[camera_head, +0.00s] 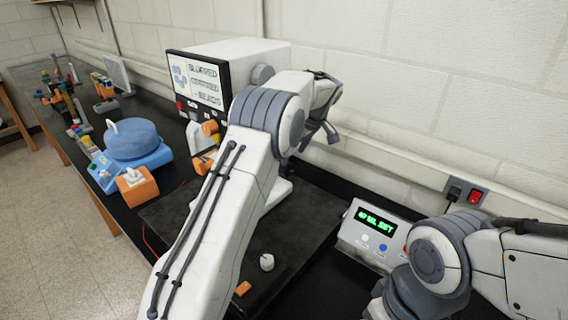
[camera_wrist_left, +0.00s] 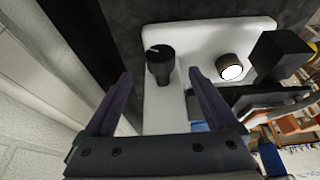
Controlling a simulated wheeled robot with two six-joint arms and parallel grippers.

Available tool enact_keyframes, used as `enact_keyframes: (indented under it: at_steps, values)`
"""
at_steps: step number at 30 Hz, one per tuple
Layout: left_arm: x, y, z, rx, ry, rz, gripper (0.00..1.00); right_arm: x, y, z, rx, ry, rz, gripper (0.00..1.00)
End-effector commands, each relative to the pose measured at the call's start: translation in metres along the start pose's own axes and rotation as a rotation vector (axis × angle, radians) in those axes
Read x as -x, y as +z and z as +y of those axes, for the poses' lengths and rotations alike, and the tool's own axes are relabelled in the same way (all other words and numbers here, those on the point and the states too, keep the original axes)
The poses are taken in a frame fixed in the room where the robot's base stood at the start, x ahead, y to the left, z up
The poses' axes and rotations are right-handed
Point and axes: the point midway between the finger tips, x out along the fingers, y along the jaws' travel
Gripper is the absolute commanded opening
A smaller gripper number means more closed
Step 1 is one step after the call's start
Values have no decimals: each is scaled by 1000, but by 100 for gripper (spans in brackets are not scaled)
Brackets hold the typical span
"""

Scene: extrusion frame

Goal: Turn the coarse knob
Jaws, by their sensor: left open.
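In the left wrist view, a black knob (camera_wrist_left: 160,58) with a white pointer line stands on a white instrument body (camera_wrist_left: 205,36). A second round knob (camera_wrist_left: 231,67) with a bright white face sits to its right. No label shows which is the coarse one. My left gripper (camera_wrist_left: 161,73) is open and empty, its two dark fingers on either side of the black knob in the picture. I cannot tell whether they touch it. In the head view, my left gripper (camera_head: 321,130) is near the wall, and my left arm hides most of the instrument. My right gripper is out of view.
A white box with a screen (camera_head: 205,82) stands behind my left arm. A small control box with a green display (camera_head: 376,225) is at right. A blue round device (camera_head: 132,142) and orange block (camera_head: 137,187) are at left. A small white knob (camera_head: 266,262) lies on the dark mat (camera_head: 290,245).

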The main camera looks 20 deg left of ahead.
Motion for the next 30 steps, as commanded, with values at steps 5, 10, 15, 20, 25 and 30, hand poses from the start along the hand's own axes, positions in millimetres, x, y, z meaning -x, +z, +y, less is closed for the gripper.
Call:
enact_keyframes:
  at_steps: [5, 10, 15, 20, 25, 30]
  values:
    - [-32, 0, -1, 0, -5, -2, 91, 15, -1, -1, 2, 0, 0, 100]
    - [-55, 0, 0, -1, -3, -1, 91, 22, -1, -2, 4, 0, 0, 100]
    - [-65, 0, 0, 0, -1, -1, 91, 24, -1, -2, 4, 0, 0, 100]
    - [-66, 0, -1, 1, 0, -1, 91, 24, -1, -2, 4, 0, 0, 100]
    - [-66, 0, -1, 1, 0, -1, 61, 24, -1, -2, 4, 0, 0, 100]
    - [-66, 0, -1, 1, -1, -1, 6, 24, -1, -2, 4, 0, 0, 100]
